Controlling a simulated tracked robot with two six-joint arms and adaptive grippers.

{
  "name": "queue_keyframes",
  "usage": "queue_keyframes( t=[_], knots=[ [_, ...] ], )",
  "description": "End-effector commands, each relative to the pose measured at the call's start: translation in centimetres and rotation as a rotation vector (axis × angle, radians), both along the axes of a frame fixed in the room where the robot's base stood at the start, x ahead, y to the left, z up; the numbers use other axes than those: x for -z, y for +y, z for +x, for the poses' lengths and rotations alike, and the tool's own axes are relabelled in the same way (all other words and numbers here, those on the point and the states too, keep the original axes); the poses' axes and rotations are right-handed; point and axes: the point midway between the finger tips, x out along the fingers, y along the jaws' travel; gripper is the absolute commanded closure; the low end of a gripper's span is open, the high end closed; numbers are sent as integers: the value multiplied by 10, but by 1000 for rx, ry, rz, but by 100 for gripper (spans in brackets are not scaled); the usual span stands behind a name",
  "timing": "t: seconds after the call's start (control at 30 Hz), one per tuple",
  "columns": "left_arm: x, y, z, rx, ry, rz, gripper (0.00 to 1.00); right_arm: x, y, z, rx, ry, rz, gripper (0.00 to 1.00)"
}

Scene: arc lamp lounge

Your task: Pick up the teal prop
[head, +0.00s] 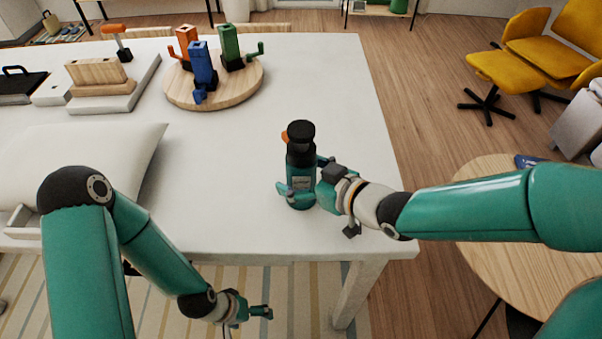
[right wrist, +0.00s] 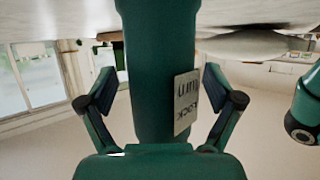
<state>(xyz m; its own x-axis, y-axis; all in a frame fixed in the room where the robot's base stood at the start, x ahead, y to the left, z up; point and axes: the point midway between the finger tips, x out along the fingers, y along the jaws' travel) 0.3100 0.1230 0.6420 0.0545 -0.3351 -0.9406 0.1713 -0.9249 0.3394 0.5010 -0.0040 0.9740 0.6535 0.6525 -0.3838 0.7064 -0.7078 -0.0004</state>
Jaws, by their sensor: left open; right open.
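The teal prop (head: 301,183) is an upright teal cylinder with a black top, a small orange part and a pale label, standing near the front right of the white table. In the right wrist view the teal cylinder (right wrist: 158,75) fills the middle, its label reading "turn" and "lock". My right gripper (head: 306,178) is open, with one finger on each side of the prop; a gap shows beside both fingers in the right wrist view. My left gripper (head: 262,312) is open and empty, low in front of the table's front edge.
The white table (head: 330,85) is clear around the prop. A round wooden board (head: 245,93) holds orange, blue and green pieces at the back. A pale cushion (head: 90,150) lies at left. A round wooden table (head: 490,235) stands below my right arm.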

Motion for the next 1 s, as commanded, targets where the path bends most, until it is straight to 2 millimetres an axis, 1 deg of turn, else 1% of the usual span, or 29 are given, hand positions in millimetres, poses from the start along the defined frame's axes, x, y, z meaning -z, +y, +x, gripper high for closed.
queue_keyframes(
  t=[0.07,0.27,0.3,0.37,0.4,0.47,0.5,0.57,0.6,0.83,1.0],
  knots=[
    [-1,0,0,0,0,0,10,2,3,3,-1,0,0,9],
    [0,0,0,0,0,0,10,2,4,4,0,-1,-1,9],
    [0,0,0,0,0,0,10,2,4,3,0,-1,-1,11],
    [0,0,0,0,0,0,10,2,4,3,0,-1,-1,21],
    [0,0,0,0,0,0,10,2,4,3,0,-1,-1,28],
    [0,0,0,0,0,0,10,2,4,3,0,-1,-1,38],
    [0,0,0,0,0,0,10,2,4,3,0,-1,-1,44],
    [0,0,0,0,0,0,10,2,4,3,0,-1,-1,54],
    [0,0,0,0,0,0,10,2,4,3,0,-1,-1,61],
    [0,0,0,0,0,0,10,2,3,3,0,1,-1,99],
    [-1,0,0,0,0,0,10,0,3,4,1,-4,2,100]
  ],
)
